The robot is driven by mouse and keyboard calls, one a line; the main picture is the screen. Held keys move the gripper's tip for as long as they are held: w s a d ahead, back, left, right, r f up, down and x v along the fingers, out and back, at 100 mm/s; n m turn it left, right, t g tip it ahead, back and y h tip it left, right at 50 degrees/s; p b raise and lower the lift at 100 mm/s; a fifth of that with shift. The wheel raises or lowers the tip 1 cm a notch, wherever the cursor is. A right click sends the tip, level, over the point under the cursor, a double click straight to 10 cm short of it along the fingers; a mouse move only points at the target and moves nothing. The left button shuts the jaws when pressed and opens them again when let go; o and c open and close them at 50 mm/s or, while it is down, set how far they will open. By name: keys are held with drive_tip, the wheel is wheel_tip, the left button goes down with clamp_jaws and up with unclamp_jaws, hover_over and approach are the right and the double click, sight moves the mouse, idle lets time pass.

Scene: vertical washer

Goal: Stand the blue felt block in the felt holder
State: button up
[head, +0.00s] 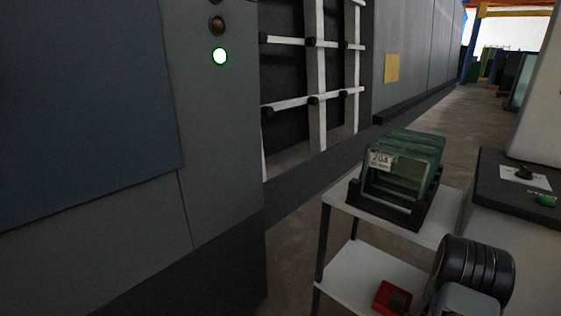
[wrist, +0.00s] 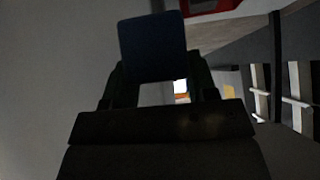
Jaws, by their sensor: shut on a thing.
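The blue felt block (wrist: 152,45) is a dark blue square in the upper middle of the wrist view. My gripper (wrist: 157,72) is shut on it, with one dark finger at each side of its lower part. A red holder-like thing with a dark middle (head: 392,298) sits on the cart's lower shelf in the head view; it may be the felt holder. A red thing also shows at the top edge of the wrist view (wrist: 210,6), beyond the block and cut off by the frame. My gripper and the block are not visible in the head view.
A white cart (head: 340,275) carries a dark rack of glass panes (head: 405,170) on its top shelf. The grey washer (head: 225,150) stands at left, with white rails in its opening. A dark-topped cabinet (head: 500,195) stands at right. My arm covers the cart's lower right.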

drive_tip(key=shift+s+a, duration=0.3)
drive_tip(key=shift+s, duration=0.05)
drive_tip(key=w+a+r+n+t+y, duration=0.1)
drive_tip(key=w+a+r+n+y, duration=0.2)
drive_tip(key=a, duration=0.6)
drive_tip(key=w+a+r+n+t+y, duration=0.1)
drive_tip(key=w+a+n, duration=0.3)
drive_tip(key=a, duration=0.5)
drive_tip(key=w+a+r+n+t+y, duration=0.15)
drive_tip(key=w+a, duration=0.35)
drive_tip(key=a, duration=0.5)
drive_tip(key=s+r+p, duration=0.4)
drive_tip(key=r+p, duration=0.7)
drive_tip(key=p, duration=0.2)
drive_tip(key=s+r+p, duration=0.3)
drive_tip(key=r+p, duration=0.9)
drive_tip(key=shift+s+d+g+y+p, duration=0.2)
drive_tip(key=shift+s+g+y+p, duration=0.15)
drive_tip(key=shift+g+p, duration=0.1)
